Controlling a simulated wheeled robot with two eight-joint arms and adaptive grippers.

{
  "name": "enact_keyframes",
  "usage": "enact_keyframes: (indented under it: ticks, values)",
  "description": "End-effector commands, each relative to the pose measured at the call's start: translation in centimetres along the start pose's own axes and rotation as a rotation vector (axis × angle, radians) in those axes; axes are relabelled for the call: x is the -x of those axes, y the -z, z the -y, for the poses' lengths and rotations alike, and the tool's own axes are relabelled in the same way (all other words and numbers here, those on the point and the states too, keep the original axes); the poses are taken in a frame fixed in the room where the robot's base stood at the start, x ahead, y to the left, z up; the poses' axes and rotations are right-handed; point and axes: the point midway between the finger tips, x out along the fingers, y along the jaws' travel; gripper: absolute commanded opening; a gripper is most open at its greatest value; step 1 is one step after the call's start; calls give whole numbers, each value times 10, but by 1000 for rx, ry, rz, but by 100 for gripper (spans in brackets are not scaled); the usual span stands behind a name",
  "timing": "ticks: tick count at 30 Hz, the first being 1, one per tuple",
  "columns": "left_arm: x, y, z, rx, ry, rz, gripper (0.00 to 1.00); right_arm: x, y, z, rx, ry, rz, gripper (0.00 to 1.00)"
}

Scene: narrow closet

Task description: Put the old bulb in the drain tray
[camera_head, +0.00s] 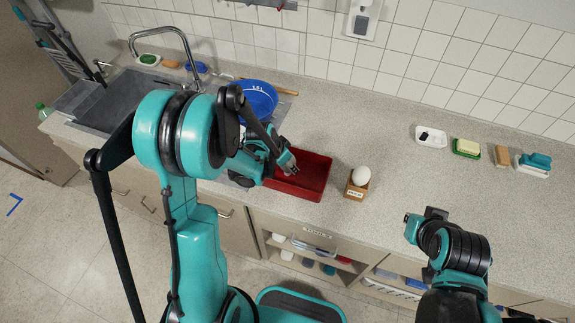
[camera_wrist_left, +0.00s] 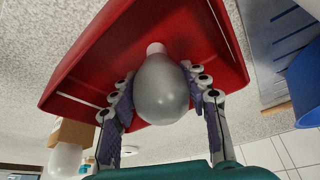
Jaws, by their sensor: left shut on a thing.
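The old bulb (camera_wrist_left: 162,90), grey and rounded with a pale base, is between the fingers of my left gripper (camera_wrist_left: 165,100) in the left wrist view. The fingers are shut on its sides. Its base points toward the red tray (camera_wrist_left: 215,58), which lies behind it in that view. In the head view my left gripper (camera_head: 287,164) is over the left part of the red tray (camera_head: 318,178) on the counter, and the bulb is hidden there. I cannot tell whether the bulb touches the tray. My right gripper (camera_head: 412,227) is to the right, near the counter's front edge, its fingers unclear.
A white bulb (camera_head: 361,175) stands in a small wooden block (camera_head: 355,191) just right of the tray. A blue bowl (camera_head: 258,98) is by the sink (camera_head: 105,100). Small dishes, including a green one (camera_head: 467,148), line the back right. The counter's right middle is clear.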

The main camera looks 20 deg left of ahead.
Motion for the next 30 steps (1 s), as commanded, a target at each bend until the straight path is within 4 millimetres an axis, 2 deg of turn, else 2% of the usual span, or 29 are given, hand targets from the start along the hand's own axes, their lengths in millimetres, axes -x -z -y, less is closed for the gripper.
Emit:
enact_keyframes:
  ticks: [11,12,14,25,30]
  values:
    - [-5,-2,0,0,0,0,16,-4,-3,0,0,0,0,0]
    - [-4,-2,0,0,0,0,53,-3,-2,0,0,0,0,0]
    - [-4,-2,0,0,0,0,66,-3,-2,0,0,0,0,0]
    - [0,0,0,0,0,0,66,1,1,0,0,0,0,0]
    - [27,0,0,1,1,0,66,6,4,0,0,0,0,0]
